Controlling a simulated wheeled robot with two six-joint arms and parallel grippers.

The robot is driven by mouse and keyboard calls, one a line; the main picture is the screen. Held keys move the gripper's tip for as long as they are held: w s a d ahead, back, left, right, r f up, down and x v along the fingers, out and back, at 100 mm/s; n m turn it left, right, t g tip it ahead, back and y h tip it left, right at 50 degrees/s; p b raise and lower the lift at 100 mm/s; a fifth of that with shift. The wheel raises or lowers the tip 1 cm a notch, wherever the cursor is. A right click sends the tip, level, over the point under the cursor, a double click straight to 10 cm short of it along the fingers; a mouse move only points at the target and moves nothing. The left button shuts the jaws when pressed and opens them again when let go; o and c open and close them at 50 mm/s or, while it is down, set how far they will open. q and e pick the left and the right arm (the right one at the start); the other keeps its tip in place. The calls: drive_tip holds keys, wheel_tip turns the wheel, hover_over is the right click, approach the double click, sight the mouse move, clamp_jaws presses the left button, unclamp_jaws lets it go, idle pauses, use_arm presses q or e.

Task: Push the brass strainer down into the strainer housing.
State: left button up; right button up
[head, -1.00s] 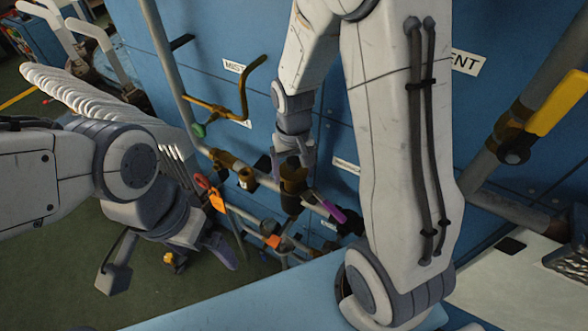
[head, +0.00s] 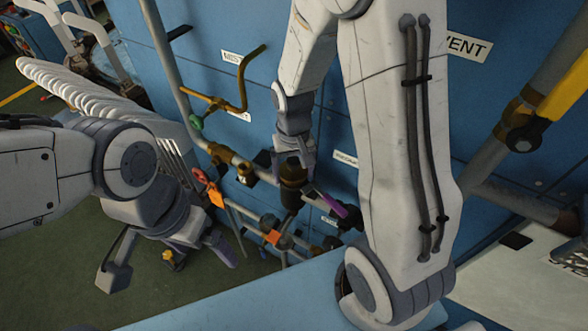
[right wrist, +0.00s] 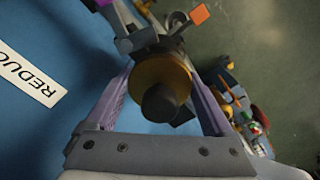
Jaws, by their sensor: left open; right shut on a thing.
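My right gripper (head: 293,163) points down over the strainer housing (head: 291,198), a dark upright body on the pipe run in the middle of the head view. In the right wrist view, its two purple fingers (right wrist: 160,105) flank the brass strainer (right wrist: 179,78), a round brass disc with a dark knob in its centre. The gripper is shut on the strainer. The housing is mostly hidden under the strainer in that view, so I cannot tell how deep the strainer sits. My left gripper (head: 168,262) hangs open and empty at the lower left, apart from the pipes.
A purple-handled valve (head: 330,203) sits just right of the housing. Orange tags (head: 215,197) hang on nearby pipework. A bent brass pipe (head: 240,85) stands out from the blue panel (head: 265,120). Green floor (head: 60,250) is open at the lower left.

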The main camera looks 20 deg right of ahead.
drive_tip(key=shift+f, duration=0.25)
drive_tip(key=o, duration=1.5)
drive_tip(key=shift+c, duration=0.2)
wheel_tip(320, 180, up, 10)
drive_tip(key=shift+r+b, duration=0.25)
drive_tip(key=shift+b, duration=0.45)
drive_tip(key=shift+f, duration=0.1)
